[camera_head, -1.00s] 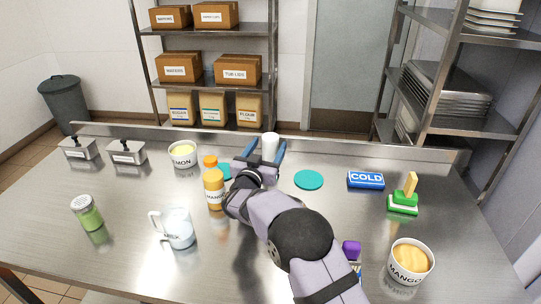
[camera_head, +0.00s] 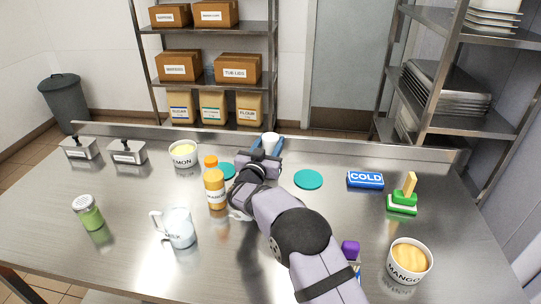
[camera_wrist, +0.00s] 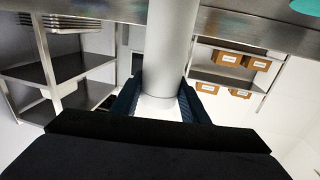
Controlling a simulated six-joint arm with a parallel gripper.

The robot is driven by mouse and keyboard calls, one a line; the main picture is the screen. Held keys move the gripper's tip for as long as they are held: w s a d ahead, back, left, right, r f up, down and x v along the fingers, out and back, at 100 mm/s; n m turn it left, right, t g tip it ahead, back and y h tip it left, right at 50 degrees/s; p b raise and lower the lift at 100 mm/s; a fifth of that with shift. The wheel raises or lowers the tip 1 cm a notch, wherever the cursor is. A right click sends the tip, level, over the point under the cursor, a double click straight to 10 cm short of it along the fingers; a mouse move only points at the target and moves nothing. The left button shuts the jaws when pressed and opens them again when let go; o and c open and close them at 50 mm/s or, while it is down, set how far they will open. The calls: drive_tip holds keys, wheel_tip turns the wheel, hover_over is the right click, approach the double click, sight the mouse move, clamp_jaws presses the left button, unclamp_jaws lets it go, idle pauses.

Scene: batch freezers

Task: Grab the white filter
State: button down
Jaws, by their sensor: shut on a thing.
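The white filter (camera_head: 270,142) is a pale cylinder at the back middle of the steel table. My gripper (camera_head: 266,150) is at it, with blue fingers on either side. In the wrist view the filter (camera_wrist: 168,50) stands between the two dark blue fingers (camera_wrist: 158,105), which press against its sides. The gripper is shut on it. My wrist and arm hide the filter's lower part in the head view, so I cannot tell whether it touches the table.
A mango bottle (camera_head: 214,188) with an orange cap stands left of my arm, close to it. Teal discs (camera_head: 308,179) lie on both sides. A blue COLD pack (camera_head: 365,180), green brush (camera_head: 403,198) and mango tub (camera_head: 409,262) are at right. A milk jug (camera_head: 180,229) stands front left.

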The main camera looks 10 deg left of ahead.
drive_tip(key=shift+r, duration=0.15)
wheel_tip(320, 180, up, 18)
idle(0.6)
